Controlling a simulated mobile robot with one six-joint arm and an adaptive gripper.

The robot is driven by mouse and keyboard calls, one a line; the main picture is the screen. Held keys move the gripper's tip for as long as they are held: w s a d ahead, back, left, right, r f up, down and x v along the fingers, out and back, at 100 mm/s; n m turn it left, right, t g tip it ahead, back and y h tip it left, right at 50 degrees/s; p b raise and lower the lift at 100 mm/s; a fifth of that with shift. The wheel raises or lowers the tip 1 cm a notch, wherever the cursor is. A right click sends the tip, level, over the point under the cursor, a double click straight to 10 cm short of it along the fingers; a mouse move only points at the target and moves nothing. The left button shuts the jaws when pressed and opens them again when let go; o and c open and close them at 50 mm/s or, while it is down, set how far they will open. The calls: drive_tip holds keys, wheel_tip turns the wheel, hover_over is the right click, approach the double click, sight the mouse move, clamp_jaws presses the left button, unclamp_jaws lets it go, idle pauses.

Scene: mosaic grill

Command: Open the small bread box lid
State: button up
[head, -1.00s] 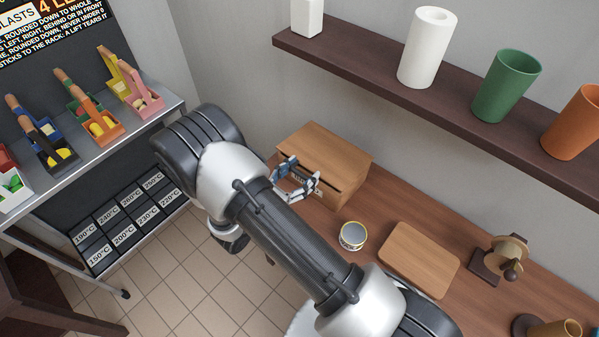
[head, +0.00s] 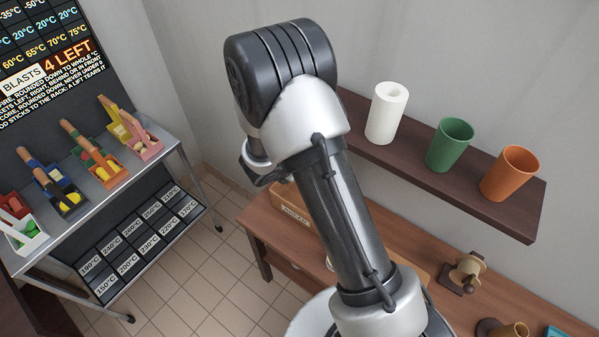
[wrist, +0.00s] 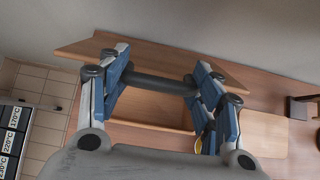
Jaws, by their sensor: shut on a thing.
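The wooden bread box (head: 278,206) is mostly hidden behind my arm in the head view; a bit of its labelled front shows. In the wrist view, its lid (wrist: 150,56) is a tan wooden board, which looks swung up and tilted. A dark bar handle (wrist: 160,83) runs across in front of the lid. My gripper (wrist: 162,80) is shut on this handle, with its blue-and-grey fingers at either end. Below the bar, part of the box (wrist: 155,113) shows between the fingers.
A wall shelf (head: 430,175) with white, green and orange cups is right of my arm. A wooden cutting board (wrist: 250,133) lies right of the box. A metal rack (head: 165,140) with colored trays stands left. Tiled floor (head: 200,275) lies between rack and counter.

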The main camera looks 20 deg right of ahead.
drive_tip(key=shift+w+d+r, duration=0.8)
drive_tip(key=shift+d+r, duration=0.05)
drive_tip(key=shift+d, duration=0.2)
drive_tip(key=o, duration=1.6)
drive_tip(key=shift+s+f, duration=0.1)
drive_tip(key=shift+c, duration=0.2)
drive_tip(key=shift+a, duration=0.1)
drive_tip(key=v, duration=1.2)
